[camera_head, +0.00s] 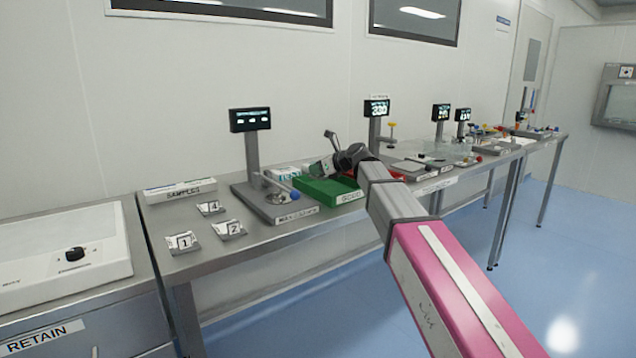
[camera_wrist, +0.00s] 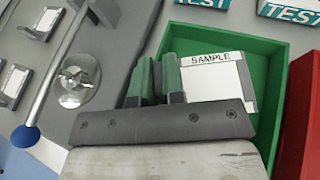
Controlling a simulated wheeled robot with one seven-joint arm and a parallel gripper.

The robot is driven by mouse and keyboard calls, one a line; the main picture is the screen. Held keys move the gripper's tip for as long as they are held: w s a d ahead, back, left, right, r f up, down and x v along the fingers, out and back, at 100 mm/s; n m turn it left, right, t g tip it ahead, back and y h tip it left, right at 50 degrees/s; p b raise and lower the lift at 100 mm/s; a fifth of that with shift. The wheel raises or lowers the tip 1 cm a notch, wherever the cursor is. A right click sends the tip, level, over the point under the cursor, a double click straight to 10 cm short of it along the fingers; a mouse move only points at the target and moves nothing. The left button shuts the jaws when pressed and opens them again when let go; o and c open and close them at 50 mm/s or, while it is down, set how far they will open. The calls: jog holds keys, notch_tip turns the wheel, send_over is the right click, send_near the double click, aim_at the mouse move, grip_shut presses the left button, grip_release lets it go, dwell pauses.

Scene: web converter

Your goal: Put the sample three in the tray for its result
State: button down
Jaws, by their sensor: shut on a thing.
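My gripper (camera_head: 328,166) is over the green tray (camera_head: 345,196) in the head view. In the wrist view, my gripper (camera_wrist: 157,68) has its green-padded fingers close together, shut on a white sample (camera_wrist: 213,82) marked SAMPLE. The sample extends to the right of the fingers, above the floor of the green tray (camera_wrist: 257,55); I cannot tell whether it touches it. Its number is not readable. Samples 1 (camera_head: 184,243), 2 (camera_head: 229,229) and 4 (camera_head: 210,208) lie on the bench at left. A red tray (camera_wrist: 304,125) stands just right of the green one.
Left of the green tray stands a metal-based instrument (camera_head: 275,208) with a blue-knobbed lever (camera_wrist: 25,136) and a display (camera_head: 250,119). TEST boxes (camera_wrist: 291,11) sit behind the tray. The SAMPLES holder (camera_head: 180,191) is at the back left. More instruments crowd the right.

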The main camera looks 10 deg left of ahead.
jog(key=shift+w+d+f, duration=0.2)
jog(key=shift+w+f, duration=0.2)
jog(key=shift+w, duration=0.25)
jog(key=shift+f, duration=2)
jog(key=shift+f, duration=0.1)
jog(key=c, duration=1.2)
grip_release()
jog(key=shift+d, duration=0.1)
jog(key=v, duration=1.2)
